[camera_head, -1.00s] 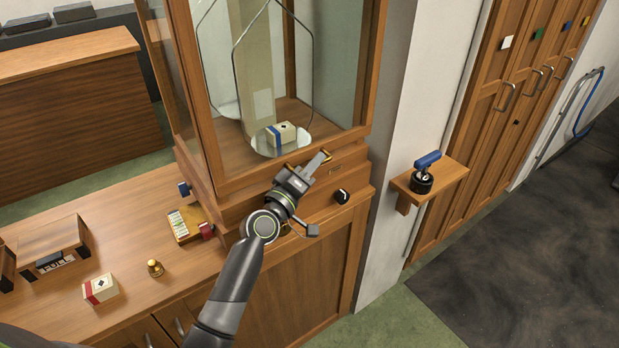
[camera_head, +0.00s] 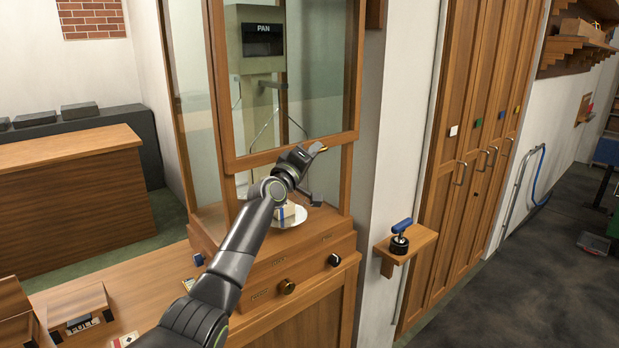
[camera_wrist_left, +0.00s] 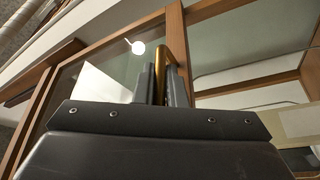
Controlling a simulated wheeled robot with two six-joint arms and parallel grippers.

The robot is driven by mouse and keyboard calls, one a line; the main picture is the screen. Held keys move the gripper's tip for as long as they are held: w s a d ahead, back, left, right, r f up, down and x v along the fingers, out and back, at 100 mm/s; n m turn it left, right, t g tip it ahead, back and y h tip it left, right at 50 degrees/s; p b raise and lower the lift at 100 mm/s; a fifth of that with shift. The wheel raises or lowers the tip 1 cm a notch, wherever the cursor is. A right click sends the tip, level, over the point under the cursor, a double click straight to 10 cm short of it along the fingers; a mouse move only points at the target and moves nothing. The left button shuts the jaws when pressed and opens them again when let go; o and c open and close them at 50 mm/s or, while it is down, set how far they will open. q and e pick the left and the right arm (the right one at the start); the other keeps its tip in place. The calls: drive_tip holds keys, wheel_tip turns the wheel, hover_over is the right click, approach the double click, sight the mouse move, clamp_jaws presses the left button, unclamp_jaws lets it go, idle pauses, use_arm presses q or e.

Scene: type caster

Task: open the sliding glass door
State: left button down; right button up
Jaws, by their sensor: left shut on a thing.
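The sliding glass door (camera_head: 245,162) is a wood-framed pane on the front of a wooden cabinet. Its bottom rail stands well above the cabinet base, with an open gap below it. My left gripper (camera_head: 314,150) is at this rail, shut on the brass handle (camera_head: 321,147). In the left wrist view the brass handle (camera_wrist_left: 161,50) sits between the two grey fingers of the left gripper (camera_wrist_left: 163,82). My right gripper is not in view.
Inside the cabinet are a round pan (camera_head: 290,216) and a small box on it, partly hidden by my arm. A small wall shelf (camera_head: 418,240) with a blue-handled tool (camera_head: 401,234) stands to the right.

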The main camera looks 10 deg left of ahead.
sight(312, 140)
use_arm(q)
drive_tip(key=shift+r+p, duration=0.3)
drive_tip(key=shift+r, duration=1.25)
drive_tip(key=c, duration=1.5)
unclamp_jaws()
drive_tip(key=shift+f, duration=0.2)
drive_tip(key=shift+v, duration=0.85)
drive_tip(key=b+v, duration=0.2)
drive_tip(key=v, duration=1.3)
drive_tip(key=shift+s+a+f, duration=0.1)
drive_tip(key=shift+s, duration=0.25)
